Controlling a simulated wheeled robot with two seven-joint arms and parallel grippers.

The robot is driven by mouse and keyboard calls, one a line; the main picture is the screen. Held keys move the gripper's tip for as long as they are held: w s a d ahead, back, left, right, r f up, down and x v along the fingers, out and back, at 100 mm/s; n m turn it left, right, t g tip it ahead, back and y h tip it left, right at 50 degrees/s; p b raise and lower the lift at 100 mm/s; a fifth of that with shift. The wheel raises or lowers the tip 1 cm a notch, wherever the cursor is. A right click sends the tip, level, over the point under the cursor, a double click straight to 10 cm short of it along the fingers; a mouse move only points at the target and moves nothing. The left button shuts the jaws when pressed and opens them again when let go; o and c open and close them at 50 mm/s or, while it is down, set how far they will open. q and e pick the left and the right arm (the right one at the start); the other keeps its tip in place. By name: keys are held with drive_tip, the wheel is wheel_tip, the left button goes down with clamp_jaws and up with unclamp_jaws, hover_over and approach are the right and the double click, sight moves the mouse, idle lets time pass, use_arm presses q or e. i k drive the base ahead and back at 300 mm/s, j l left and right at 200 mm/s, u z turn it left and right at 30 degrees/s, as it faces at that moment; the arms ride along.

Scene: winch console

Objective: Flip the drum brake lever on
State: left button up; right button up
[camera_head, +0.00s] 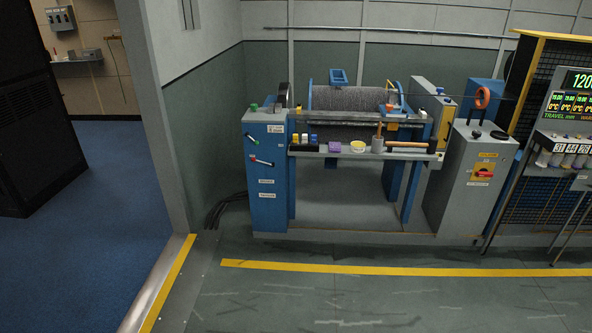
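The winch drum (348,99), wound with grey rope, sits in a blue frame against the back wall, some way ahead. At its left stands a blue console cabinet (266,190) with small white labels. A short light lever with a red end (262,162) slants on the cabinet's front, and another small handle (252,139) sits above it. A green knob (254,107) and a small red one are on top. The labels are too small to read, so I cannot tell which handle is the drum brake lever. Neither of my grippers is in view.
A shelf (345,151) before the drum holds a purple block, a yellow-topped cup and a hammer. A grey cabinet (470,190) with a red switch stands right. Yellow lines (400,269) cross the clear floor. A wall edge (150,90) and dark rack (40,110) are left.

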sight(253, 159)
drive_tip(key=i+l+u, duration=0.2)
drive_tip(key=i, duration=0.2)
drive_tip(key=i+l+u, duration=0.2)
drive_tip(key=i, duration=0.2)
drive_tip(key=i+j, duration=2.25)
drive_tip(key=i+z, duration=0.05)
